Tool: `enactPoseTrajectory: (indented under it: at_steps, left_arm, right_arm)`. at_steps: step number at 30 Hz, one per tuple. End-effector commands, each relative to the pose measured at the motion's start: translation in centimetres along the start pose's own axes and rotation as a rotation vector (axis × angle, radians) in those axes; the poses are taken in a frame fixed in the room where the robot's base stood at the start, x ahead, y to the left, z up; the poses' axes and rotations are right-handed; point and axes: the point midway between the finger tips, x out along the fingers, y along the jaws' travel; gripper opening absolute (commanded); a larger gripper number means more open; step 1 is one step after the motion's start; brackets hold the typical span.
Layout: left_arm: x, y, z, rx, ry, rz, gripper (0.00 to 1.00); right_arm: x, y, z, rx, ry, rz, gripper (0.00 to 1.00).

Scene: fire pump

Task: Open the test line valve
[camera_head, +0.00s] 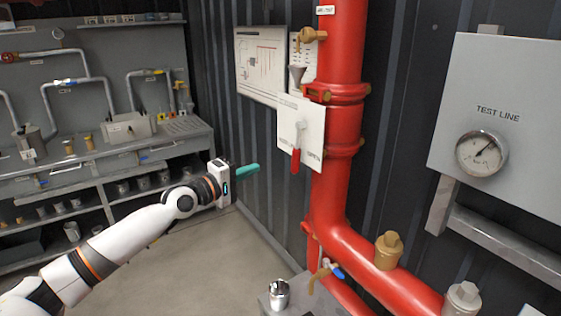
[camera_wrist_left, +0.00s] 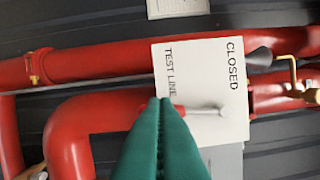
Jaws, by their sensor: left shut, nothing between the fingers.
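The test line valve has a lever with a red grip (camera_head: 295,160) hanging down in front of a white sign plate (camera_head: 312,118) on the red pipe. In the left wrist view the plate (camera_wrist_left: 200,65) reads "TEST LINE" and "CLOSED", and the lever's metal shank (camera_wrist_left: 205,111) shows. My left gripper (camera_head: 257,169), with teal fingers, is shut and empty, left of the red grip and apart from it in the head view. In the left wrist view the fingertips (camera_wrist_left: 160,101) cover part of the red grip; I cannot tell whether they touch. My right gripper is not in view.
The thick red pipe (camera_head: 341,185) runs down and bends right. A grey panel with a TEST LINE gauge (camera_head: 482,153) is at right. A small blue-handled valve (camera_head: 336,271) sits low on the pipe. A workbench (camera_head: 100,150) is at left; the floor (camera_head: 225,260) between is clear.

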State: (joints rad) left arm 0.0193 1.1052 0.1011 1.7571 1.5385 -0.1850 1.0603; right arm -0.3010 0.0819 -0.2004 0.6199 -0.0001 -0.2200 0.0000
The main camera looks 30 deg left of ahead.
Motion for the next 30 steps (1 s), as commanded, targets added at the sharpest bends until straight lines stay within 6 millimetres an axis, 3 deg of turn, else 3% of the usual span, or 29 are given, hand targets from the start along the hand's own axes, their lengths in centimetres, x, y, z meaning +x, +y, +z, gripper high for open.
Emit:
enactPoseTrajectory:
  at_steps: [12, 15, 21, 30]
  left_arm:
    - [5.5, -0.3, 0.0, -0.002, 0.0, -0.004, 0.0]
    - [6.4, -0.7, -1.0, -0.003, 0.002, 0.0, 0.0]
    - [7.8, -0.3, -2.4, -0.001, 0.001, 0.0, 0.0]
    - [8.2, 0.0, -2.9, 0.001, 0.001, 0.0, 0.0]
  right_arm:
    - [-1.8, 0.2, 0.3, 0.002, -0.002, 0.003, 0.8]
    - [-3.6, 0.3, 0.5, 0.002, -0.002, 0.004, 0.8]
    - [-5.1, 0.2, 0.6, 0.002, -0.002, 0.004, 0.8]
    - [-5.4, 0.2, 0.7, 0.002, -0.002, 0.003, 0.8]
